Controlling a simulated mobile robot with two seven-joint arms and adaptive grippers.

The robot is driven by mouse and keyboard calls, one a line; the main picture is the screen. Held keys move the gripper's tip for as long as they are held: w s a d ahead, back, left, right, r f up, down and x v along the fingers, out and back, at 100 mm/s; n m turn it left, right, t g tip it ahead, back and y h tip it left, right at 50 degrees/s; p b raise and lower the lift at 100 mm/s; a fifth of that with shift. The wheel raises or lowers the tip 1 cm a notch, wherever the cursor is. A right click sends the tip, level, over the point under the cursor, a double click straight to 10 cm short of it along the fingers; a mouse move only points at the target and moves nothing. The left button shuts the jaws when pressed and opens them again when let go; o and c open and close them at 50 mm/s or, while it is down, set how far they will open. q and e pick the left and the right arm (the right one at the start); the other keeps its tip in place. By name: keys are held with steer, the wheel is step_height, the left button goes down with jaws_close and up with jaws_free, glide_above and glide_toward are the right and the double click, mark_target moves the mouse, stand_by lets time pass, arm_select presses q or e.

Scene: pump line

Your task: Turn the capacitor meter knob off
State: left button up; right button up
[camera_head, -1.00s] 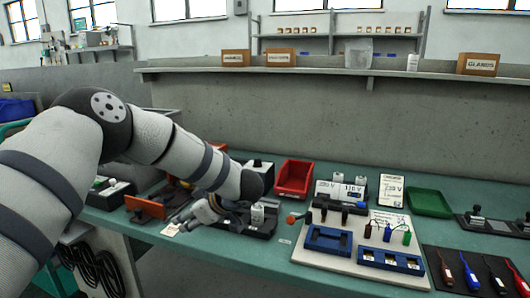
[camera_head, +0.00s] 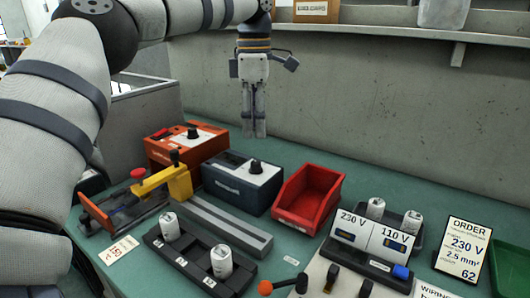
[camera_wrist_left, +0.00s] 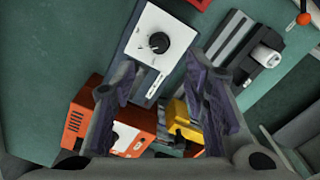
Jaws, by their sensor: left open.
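A dark blue-grey box (camera_head: 240,188) with a pale top and a black knob (camera_head: 256,167) stands on the bench and looks like the capacitor meter; its lettering is unreadable. In the left wrist view its white panel (camera_wrist_left: 175,32) and knob (camera_wrist_left: 158,43) lie above the gap between my fingers. My left gripper (camera_head: 254,132) points down, empty, above and behind this box. In the wrist view its fingers (camera_wrist_left: 163,95) are spread wide. An orange box (camera_head: 170,153) with another black knob (camera_head: 192,133) stands just left of the meter. My right gripper is out of view.
A red bin (camera_head: 308,197) stands close on the meter's right. A yellow-handled press (camera_head: 170,180) and a dark rack with white cylinders (camera_head: 221,262) are in front. The concrete wall (camera_head: 350,110) rises behind the bench.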

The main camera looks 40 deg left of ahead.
mark_target(256, 162)
arm_select(q)
step_height(256, 162, down, 9)
steer(key=shift+f, duration=0.1)
jaws_close()
